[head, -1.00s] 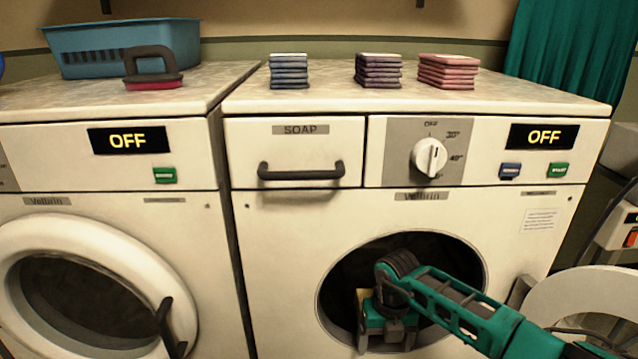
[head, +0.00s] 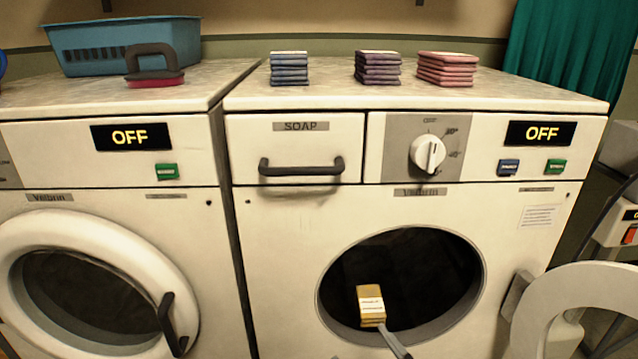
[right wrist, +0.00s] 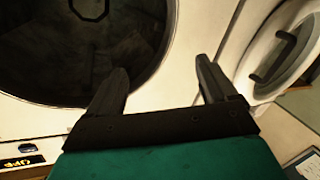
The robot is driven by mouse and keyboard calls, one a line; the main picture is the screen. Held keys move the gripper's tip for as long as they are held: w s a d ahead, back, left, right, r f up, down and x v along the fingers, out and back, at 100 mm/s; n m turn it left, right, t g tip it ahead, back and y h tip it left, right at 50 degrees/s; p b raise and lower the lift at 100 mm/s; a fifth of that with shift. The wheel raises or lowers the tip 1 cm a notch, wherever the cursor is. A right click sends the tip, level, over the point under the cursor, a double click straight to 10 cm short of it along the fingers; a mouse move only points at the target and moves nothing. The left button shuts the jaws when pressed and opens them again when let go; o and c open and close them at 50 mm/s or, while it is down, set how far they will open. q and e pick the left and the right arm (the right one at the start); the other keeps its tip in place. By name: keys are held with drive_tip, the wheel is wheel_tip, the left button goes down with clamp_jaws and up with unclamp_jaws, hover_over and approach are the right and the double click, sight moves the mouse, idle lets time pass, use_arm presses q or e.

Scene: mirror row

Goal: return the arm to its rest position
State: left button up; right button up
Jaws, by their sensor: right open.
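My right gripper (right wrist: 162,78) shows in the right wrist view, its two dark fingers apart with nothing between them. In that view it is in front of a white machine front, beside a dark round opening (right wrist: 85,45). In the head view neither gripper shows. The right washer's door is open, and its dark round drum opening (head: 420,270) is in clear sight. A small yellow block with a white label (head: 371,305) sits at the lower part of the opening. A grey bar runs from below it toward the bottom edge; I cannot tell what it belongs to.
The open round door (head: 530,310) stands out at the right. The left washer's door (head: 150,260) is shut. Both displays read OFF. Folded cloth stacks (head: 289,70), a brush (head: 154,78) and a blue basket (head: 125,45) stand on top.

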drive_tip(key=s+d+f+m+g+h, duration=0.3)
drive_tip(key=s+d+f+m+g, duration=0.3)
drive_tip(key=s, duration=0.5)
use_arm(q)
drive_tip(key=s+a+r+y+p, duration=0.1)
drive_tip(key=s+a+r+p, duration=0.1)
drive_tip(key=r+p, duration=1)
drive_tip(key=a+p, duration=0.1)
drive_tip(key=p, duration=0.6)
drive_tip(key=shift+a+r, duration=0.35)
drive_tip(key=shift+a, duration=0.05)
use_arm(e)
drive_tip(key=d+r+t+h, duration=0.1)
drive_tip(key=d+r, duration=0.3)
drive_tip(key=r, duration=0.7)
drive_tip(key=shift+s+r, duration=0.35)
drive_tip(key=shift+s, duration=0.05)
drive_tip(key=shift+d+f, duration=0.1)
drive_tip(key=shift+c, duration=0.2)
